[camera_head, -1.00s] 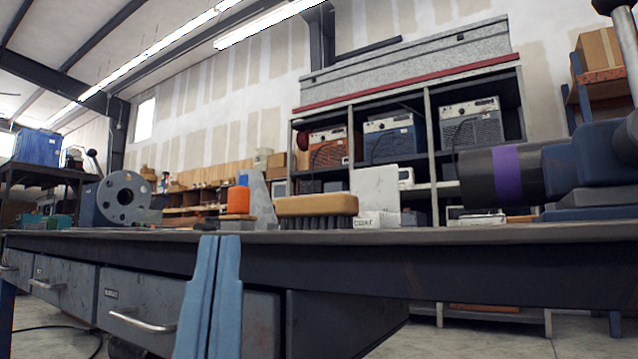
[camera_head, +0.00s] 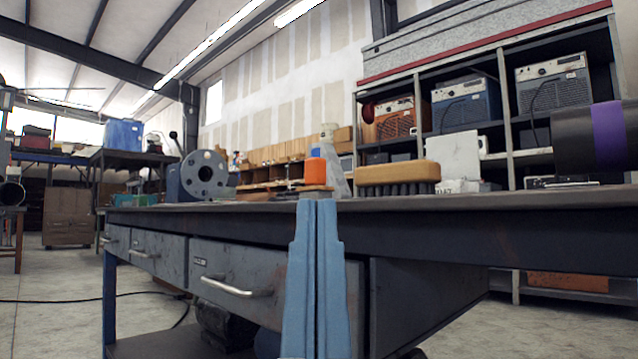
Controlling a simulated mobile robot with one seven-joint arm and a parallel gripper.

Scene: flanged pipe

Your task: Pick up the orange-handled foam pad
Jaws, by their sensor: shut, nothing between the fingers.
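The foam pad (camera_head: 315,189) with its orange handle (camera_head: 316,171) sits on the workbench near its front edge. The orange handle stands upright on a thin brownish base. My gripper (camera_head: 317,204) points upward in front of the bench, its two blue fingers together and empty. Its tips reach about the height of the bench top, just below the pad in the picture, and hide part of its base. I cannot tell whether they touch the bench edge.
A wooden brush (camera_head: 397,174) lies right of the pad, with a white block (camera_head: 455,160) beyond it. The grey flanged pipe (camera_head: 204,175) stands to the left. A purple-banded dark cylinder (camera_head: 607,135) is at far right. Drawers front the workbench (camera_head: 450,220).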

